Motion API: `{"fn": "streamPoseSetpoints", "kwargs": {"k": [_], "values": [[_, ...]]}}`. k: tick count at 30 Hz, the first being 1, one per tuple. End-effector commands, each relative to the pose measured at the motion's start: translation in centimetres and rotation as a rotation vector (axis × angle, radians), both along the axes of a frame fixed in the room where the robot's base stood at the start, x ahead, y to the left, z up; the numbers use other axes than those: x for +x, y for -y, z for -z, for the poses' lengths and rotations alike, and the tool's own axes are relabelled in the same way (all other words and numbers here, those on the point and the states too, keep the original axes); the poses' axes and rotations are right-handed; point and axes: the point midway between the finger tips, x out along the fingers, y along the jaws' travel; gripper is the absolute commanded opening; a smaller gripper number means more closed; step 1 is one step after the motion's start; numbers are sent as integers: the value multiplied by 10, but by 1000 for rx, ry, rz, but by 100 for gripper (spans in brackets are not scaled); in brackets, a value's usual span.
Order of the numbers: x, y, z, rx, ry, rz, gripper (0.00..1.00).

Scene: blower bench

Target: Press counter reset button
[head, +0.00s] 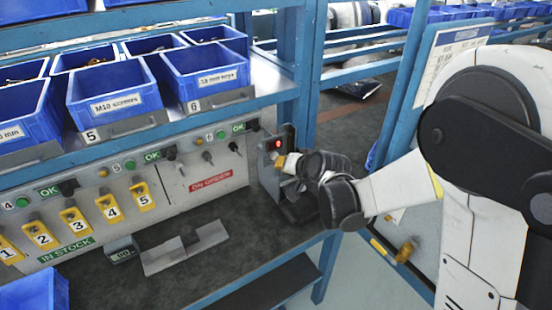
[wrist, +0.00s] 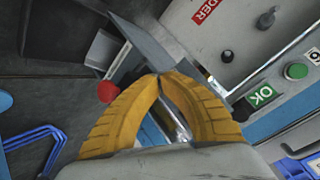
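A grey box (head: 268,165) with a small red button or light (head: 277,143) on its dark face stands at the right end of the control panel, by the blue post. My gripper (head: 281,160) is just in front of this box, close below the red spot. In the wrist view, my gripper's yellow fingers (wrist: 158,78) meet at their tips and hold nothing visible. A round red button (wrist: 108,91) shows left of the fingertips, apart from them. I cannot tell for sure whether it is the same red spot. No button label is readable.
The panel (head: 200,175) carries green and black buttons, toggles and yellow numbered tags. A small counter-like box (head: 122,250) and a grey metal plate (head: 186,247) lie on the dark bench (head: 215,275). Blue bins (head: 108,93) fill the shelf above.

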Motion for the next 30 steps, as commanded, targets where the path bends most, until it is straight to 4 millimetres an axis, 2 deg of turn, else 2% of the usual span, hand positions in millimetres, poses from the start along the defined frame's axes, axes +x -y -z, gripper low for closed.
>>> {"fn": "streamPoseSetpoints", "kwargs": {"k": [8, 22, 30], "values": [[-2, 1, 0, 0, 0, 0, 0], [-37, 25, 0, 0, 1, 0, 0], [-41, 28, 0, 1, 0, -1, 0]]}}
